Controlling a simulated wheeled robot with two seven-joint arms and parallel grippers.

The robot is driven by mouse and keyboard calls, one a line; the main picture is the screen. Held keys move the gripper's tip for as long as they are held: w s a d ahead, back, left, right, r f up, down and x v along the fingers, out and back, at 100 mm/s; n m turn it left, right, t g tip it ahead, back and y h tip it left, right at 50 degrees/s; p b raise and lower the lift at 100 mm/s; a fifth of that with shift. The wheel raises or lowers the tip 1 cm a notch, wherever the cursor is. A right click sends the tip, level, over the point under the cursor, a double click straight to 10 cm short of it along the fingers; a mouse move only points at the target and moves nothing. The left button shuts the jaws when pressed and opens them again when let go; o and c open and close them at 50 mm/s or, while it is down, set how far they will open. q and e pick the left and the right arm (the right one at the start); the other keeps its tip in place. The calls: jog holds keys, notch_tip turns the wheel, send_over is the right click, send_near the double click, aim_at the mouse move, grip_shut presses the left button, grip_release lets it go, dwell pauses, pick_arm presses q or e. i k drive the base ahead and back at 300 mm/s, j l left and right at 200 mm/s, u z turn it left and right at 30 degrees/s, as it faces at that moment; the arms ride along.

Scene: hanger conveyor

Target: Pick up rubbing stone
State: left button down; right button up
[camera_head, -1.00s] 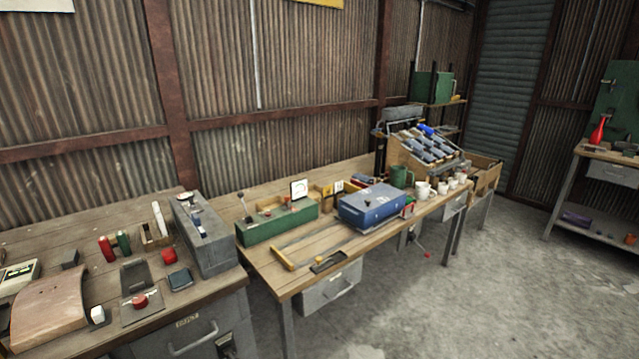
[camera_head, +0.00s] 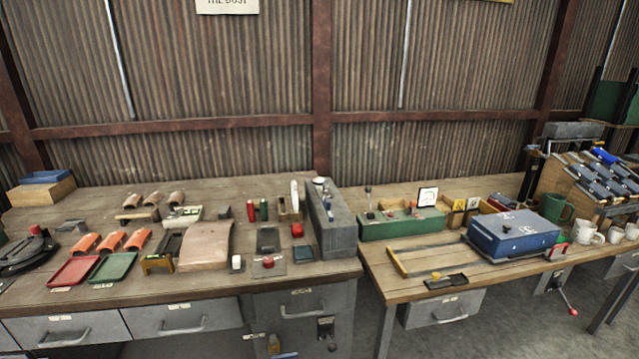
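I cannot tell for sure which thing is the rubbing stone. A small dark grey block (camera_head: 225,212) lies on the left workbench behind a curved tan-brown piece (camera_head: 205,246). A flat dark grey slab (camera_head: 268,239) lies to its right, behind a plate with a red knob (camera_head: 268,263). A small dark square piece (camera_head: 303,253) lies beside the slab, near the tall grey box. Neither of my grippers is in view.
The left workbench (camera_head: 80,307) also holds a red tray (camera_head: 74,271), a green tray (camera_head: 113,267), orange pieces (camera_head: 111,241) and a tall grey box (camera_head: 333,220). A gap separates it from the right bench, which holds a blue box (camera_head: 513,234) and white mugs (camera_head: 590,233).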

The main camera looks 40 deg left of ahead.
aim_at(224, 213)
jog(key=u, duration=1.95)
